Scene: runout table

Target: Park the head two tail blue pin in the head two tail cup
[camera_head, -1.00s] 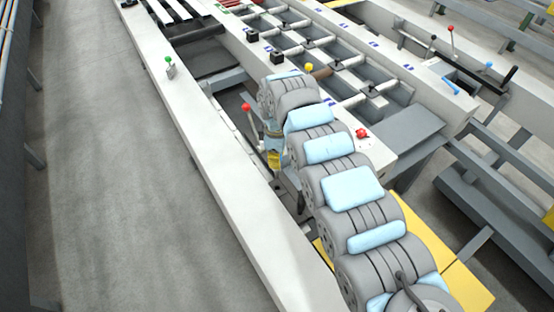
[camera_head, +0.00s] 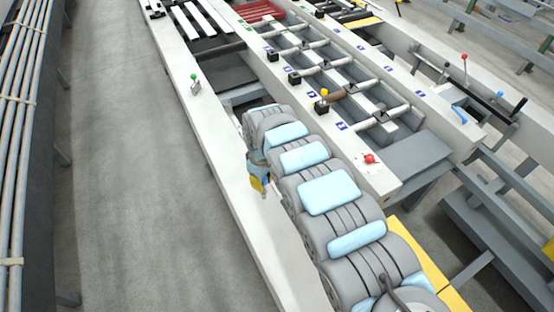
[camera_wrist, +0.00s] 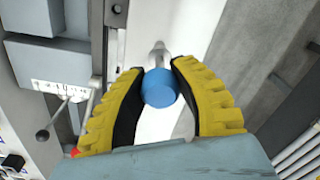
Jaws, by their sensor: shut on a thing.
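My gripper (camera_wrist: 160,95) has yellow ribbed fingers with dark inner pads and is shut on the blue pin (camera_wrist: 159,88). In the wrist view the pin's blue round end faces the camera, and its grey metal shaft points away over a white beam. In the head view my gripper (camera_head: 261,185) hangs above the white near beam (camera_head: 225,165), and the pin in it is too small to make out clearly. I cannot make out which fitting is the head two tail cup.
A green-knobbed lever (camera_head: 195,83) stands on the near beam. A red knob (camera_head: 369,158) and a yellow knob (camera_head: 323,92) are on the middle beam among black blocks. In the wrist view a grey lever (camera_wrist: 62,113) stands at left. The floor (camera_head: 130,180) is clear.

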